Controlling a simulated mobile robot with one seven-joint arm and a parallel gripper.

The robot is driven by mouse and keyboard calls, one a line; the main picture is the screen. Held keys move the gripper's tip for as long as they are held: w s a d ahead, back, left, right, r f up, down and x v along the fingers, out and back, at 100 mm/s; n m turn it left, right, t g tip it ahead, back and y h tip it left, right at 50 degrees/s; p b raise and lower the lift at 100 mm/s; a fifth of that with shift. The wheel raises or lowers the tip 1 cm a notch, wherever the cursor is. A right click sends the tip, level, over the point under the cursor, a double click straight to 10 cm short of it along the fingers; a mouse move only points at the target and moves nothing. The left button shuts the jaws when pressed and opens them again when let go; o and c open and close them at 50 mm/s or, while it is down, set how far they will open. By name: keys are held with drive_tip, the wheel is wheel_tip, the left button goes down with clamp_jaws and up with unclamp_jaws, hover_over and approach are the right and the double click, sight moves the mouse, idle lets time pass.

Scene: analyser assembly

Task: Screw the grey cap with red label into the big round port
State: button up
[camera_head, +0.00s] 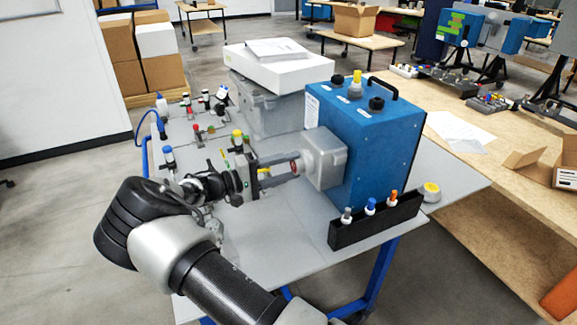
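My gripper (292,167) reaches in from the left, its two fingers pointing right at a grey rounded housing (325,158) on the side of the blue analyser (372,150). A small dark-red and grey part (294,167) shows between the fingertips, close to the housing. It looks like the grey cap with red label, but it is too small to be sure. I cannot tell whether the fingers press on it or whether it touches the housing. The big round port is not visible; the housing's left face is largely hidden by the fingers.
A black rack (375,222) with grey, blue and orange capped pieces stands in front of the analyser. A yellow-topped round item (431,191) lies right of it. Small bottles and clamps fill the table's left; a grey bin (262,107) stands behind. The table's front (285,240) is clear.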

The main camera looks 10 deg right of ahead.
drive_tip(key=c, duration=0.6)
drive_tip(key=shift+o, duration=0.2)
drive_tip(key=shift+f+m+b, duration=0.3)
drive_tip(key=shift+m+b, duration=0.2)
drive_tip(key=shift+b, duration=0.4)
drive_tip(key=m+b, duration=0.6)
drive_tip(key=b, duration=0.1)
drive_tip(key=m+b, duration=0.6)
drive_tip(key=b, duration=0.2)
drive_tip(key=shift+b, duration=0.4)
drive_tip(key=shift+r+m, duration=0.25)
drive_tip(key=shift+m, duration=1.25)
drive_tip(key=m, duration=0.8)
drive_tip(key=o, duration=1.2)
